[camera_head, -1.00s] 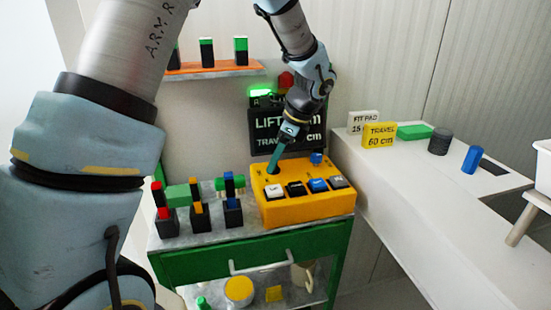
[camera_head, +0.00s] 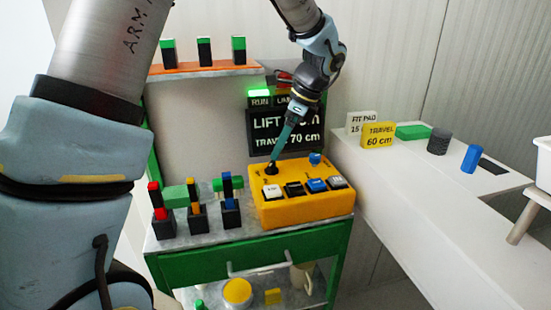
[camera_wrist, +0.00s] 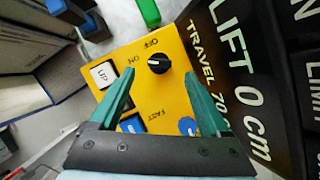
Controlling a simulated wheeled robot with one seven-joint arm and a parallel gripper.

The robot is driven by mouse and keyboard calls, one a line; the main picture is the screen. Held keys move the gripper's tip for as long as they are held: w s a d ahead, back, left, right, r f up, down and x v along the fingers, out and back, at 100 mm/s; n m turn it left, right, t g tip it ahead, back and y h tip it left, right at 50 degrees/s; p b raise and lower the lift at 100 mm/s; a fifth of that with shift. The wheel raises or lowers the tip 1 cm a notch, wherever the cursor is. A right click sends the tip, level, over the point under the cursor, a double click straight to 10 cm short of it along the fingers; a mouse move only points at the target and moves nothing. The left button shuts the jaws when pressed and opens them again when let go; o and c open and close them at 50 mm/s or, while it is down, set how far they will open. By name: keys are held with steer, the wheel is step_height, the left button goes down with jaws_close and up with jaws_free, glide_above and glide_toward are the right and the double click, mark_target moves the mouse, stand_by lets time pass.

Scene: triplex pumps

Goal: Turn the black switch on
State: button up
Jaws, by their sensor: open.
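The black switch (camera_head: 271,168) is a round knob on the top left of the yellow control box (camera_head: 300,210). In the wrist view the knob (camera_wrist: 159,62) has a pale mark on its left side, roughly toward the ON label; the OFF label is by its upper left. My gripper (camera_head: 276,154) has green fingers and is just above the knob in the head view. In the wrist view my gripper (camera_wrist: 162,75) is open, one finger to each side of the knob, with nothing held. The knob looks clear of the fingers.
White (camera_head: 272,192), black (camera_head: 294,189) and blue (camera_head: 317,185) buttons line the box front. A blue knob (camera_head: 315,158) is at its right. Upright levers (camera_head: 196,210) stand left. The black sign (camera_head: 262,130) behind reads travel 70 cm, under a lit green RUN lamp (camera_head: 259,94).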

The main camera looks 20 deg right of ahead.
steer(key=v, duration=0.5)
steer(key=shift+s+d+r+b, duration=0.1)
steer(key=shift+d+r+b, duration=0.05)
steer(key=shift+r+b, duration=0.2)
steer(key=shift+s+f, duration=0.1)
